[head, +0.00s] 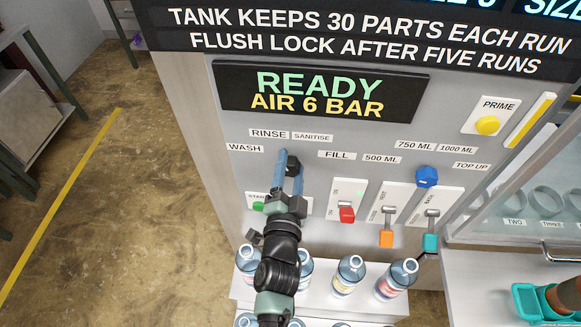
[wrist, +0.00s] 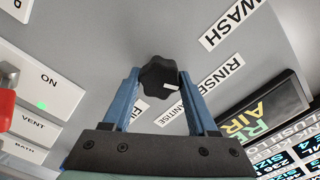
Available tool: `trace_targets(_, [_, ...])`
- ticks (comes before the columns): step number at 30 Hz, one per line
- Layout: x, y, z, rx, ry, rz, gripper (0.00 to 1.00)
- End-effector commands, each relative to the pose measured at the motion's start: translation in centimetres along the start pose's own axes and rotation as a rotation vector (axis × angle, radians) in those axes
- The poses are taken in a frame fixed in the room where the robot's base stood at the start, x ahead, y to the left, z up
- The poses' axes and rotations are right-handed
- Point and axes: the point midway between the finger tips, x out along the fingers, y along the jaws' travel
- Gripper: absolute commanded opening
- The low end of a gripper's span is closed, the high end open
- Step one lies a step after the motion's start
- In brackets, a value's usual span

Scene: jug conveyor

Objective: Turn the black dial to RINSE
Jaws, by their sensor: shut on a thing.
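The black dial (head: 294,168) is a lobed knob on the grey machine panel, below the RINSE label (head: 268,133) and the SANITISE label (head: 312,136). In the wrist view the dial (wrist: 157,76) sits between the blue fingers of my gripper (wrist: 158,82), which is shut on it. A white mark on the dial faces the side where the RINSE label (wrist: 221,73) and SANITISE stand; I cannot tell exactly which one it points at. In the head view my gripper (head: 288,166) partly covers the dial. The WASH label (head: 244,147) is to its left.
A green START button (head: 258,206) is left of my gripper. Several bottles (head: 349,276) stand on a shelf below.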

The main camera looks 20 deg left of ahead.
Motion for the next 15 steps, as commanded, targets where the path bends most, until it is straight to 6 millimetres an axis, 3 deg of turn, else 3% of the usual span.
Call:
trace_targets(11, [-0.02, 0.03, 0.05, 0.004, -0.001, 0.001, 0.03])
trace_targets(12, [-0.02, 0.03, 0.05, 0.004, -0.001, 0.001, 0.62])
trace_targets(15, [-0.02, 0.02, 0.04, 0.003, -0.001, 0.001, 0.8])
